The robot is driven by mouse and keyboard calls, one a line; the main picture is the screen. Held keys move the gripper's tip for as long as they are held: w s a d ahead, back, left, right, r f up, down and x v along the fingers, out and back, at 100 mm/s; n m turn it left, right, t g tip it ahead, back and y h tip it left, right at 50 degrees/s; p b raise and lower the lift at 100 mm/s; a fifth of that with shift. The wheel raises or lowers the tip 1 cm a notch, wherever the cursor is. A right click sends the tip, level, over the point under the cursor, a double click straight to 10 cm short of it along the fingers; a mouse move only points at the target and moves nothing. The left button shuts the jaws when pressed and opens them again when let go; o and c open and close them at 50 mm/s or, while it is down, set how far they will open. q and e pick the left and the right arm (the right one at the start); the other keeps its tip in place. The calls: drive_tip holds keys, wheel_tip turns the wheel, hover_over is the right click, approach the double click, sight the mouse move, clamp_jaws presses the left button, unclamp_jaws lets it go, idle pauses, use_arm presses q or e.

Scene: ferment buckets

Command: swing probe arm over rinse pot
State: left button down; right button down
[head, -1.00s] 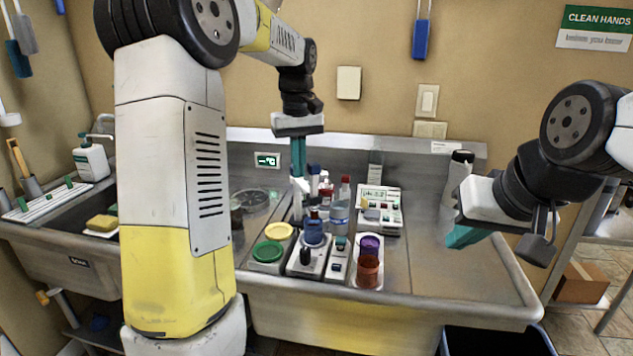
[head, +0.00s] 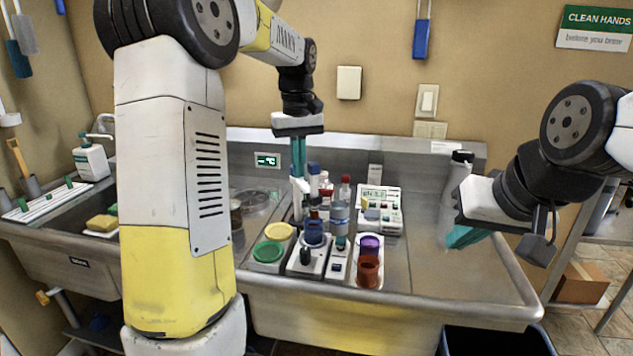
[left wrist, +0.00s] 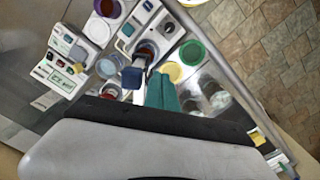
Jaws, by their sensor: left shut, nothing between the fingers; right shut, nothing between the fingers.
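My left gripper (head: 298,175) is shut and empty, pointing down beside a slim white post with a blue-topped part (head: 314,169). In the left wrist view its teal fingers (left wrist: 161,92) are close to a blue square cap (left wrist: 132,77) on a dark bar, which seems to be the probe arm; I cannot tell whether they touch. The bar reaches over a dark round opening in the grey-white station. A blue pot (head: 314,232) stands on this station. Which pot is the rinse pot is unclear. My right gripper (head: 463,238) is shut and empty, over the sink's right side.
Yellow (head: 279,232) and green (head: 268,251) round pots stand left of the station. A meter (head: 379,196) and bottles (head: 340,212) are behind.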

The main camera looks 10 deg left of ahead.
sight(313, 165)
use_arm(q)
drive_tip(key=shift+d, duration=0.1)
drive_tip(key=shift+w+d, duration=0.3)
drive_tip(key=shift+d, duration=0.4)
drive_tip(key=shift+w+d, duration=0.3)
drive_tip(key=shift+d, duration=0.4)
drive_tip(key=shift+w+d, duration=0.1)
drive_tip(key=shift+w+d, duration=0.9)
drive_tip(key=shift+d, duration=0.3)
